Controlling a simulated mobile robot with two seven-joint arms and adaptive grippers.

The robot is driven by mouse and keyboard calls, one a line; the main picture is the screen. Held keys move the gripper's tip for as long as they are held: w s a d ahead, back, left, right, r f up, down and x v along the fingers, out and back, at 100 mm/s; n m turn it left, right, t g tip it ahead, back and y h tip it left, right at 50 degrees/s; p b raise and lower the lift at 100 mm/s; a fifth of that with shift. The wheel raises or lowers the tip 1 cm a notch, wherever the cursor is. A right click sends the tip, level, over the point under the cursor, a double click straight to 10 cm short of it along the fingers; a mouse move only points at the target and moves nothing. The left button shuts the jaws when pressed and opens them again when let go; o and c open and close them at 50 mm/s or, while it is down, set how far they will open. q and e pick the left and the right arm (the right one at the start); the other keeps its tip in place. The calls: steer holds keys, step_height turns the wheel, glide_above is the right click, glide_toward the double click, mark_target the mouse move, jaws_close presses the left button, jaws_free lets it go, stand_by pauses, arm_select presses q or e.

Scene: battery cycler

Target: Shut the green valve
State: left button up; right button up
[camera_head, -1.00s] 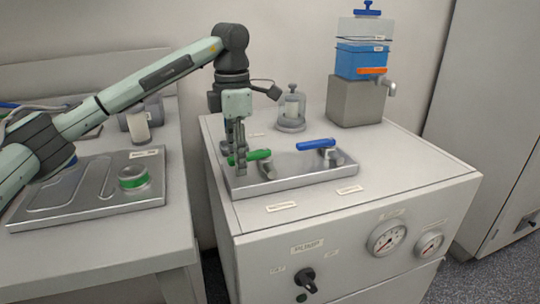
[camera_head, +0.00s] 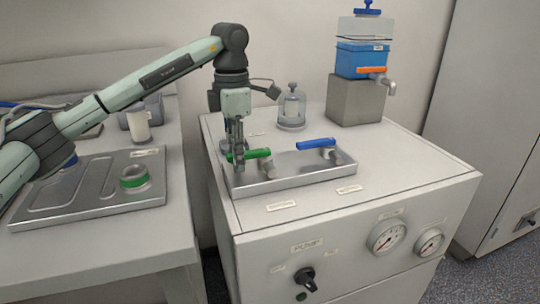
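The green valve handle (camera_head: 257,153) sits on the left part of a metal valve plate (camera_head: 300,177) on top of the pump cabinet. The handle lies roughly left to right in the picture. My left gripper (camera_head: 237,158) points down at the handle's left end, with its fingers over and beside it. I cannot tell whether the fingers touch or clamp the handle. The blue valve handle (camera_head: 316,144) sits to the right on the same plate, also lying roughly left to right. My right gripper is not in view.
A glass jar (camera_head: 292,108) stands behind the plate. A grey block (camera_head: 355,100) carries a blue container with an orange handle (camera_head: 371,70) and a tap. The bench at left holds a metal tray (camera_head: 75,212) with a green-banded ring (camera_head: 134,177). The cabinet's front right top is clear.

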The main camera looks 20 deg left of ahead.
arm_select(q)
steer(key=shift+o, duration=1.2)
steer(key=shift+r, duration=0.15)
step_height(320, 180, up, 3)
steer(key=shift+w+a+r+p, duration=0.1)
steer(key=shift+p, duration=1.15)
steer(key=shift+r, duration=0.25)
steer(key=shift+w+r, duration=0.1)
steer(key=shift+r, duration=1.9)
